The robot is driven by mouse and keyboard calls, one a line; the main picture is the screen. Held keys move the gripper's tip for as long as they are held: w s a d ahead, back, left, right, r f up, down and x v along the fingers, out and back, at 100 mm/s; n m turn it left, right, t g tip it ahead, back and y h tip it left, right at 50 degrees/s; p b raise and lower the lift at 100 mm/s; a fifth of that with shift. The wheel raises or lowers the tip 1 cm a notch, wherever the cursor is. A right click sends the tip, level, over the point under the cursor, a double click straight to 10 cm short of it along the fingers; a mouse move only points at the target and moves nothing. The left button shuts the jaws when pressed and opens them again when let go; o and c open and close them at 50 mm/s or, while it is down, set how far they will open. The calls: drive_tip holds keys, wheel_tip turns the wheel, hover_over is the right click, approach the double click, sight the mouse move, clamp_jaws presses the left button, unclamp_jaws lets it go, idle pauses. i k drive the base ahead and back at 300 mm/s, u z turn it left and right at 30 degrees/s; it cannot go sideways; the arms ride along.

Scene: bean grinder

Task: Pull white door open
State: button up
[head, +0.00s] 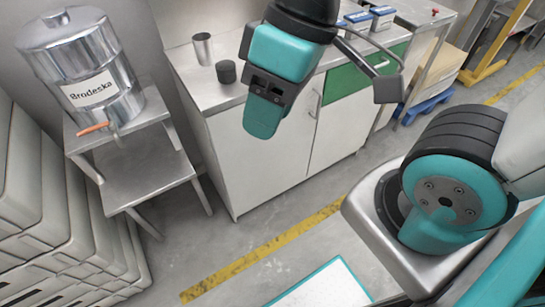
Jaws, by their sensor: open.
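The white cabinet under the steel counter has a left white door (258,150) and a right white panel (340,128). Both look shut. A slim vertical handle (314,104) shows close to the seam between them, seemingly on the left door's right edge. My gripper (267,104), teal and black, hangs from the top of the head view. It is open and empty, overlapping the left door's upper part in the picture. The handle lies to its right in the picture, apart from the fingers. The exact depth gap is hard to tell.
A steel cup (203,48) and a dark cup (226,72) stand on the counter (185,75). A green drawer (350,80) is at right. A steel "Brodeska" container (85,70) stands on a stepped stand at left. Floor before the cabinet is clear, with a yellow stripe (265,250).

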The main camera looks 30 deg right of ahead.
sight(253, 169)
drive_tip(key=u, duration=0.9)
drive_tip(key=k, duration=0.7)
drive_tip(key=z, duration=1)
drive_tip(key=i, duration=0.5)
drive_tip(key=u, duration=0.05)
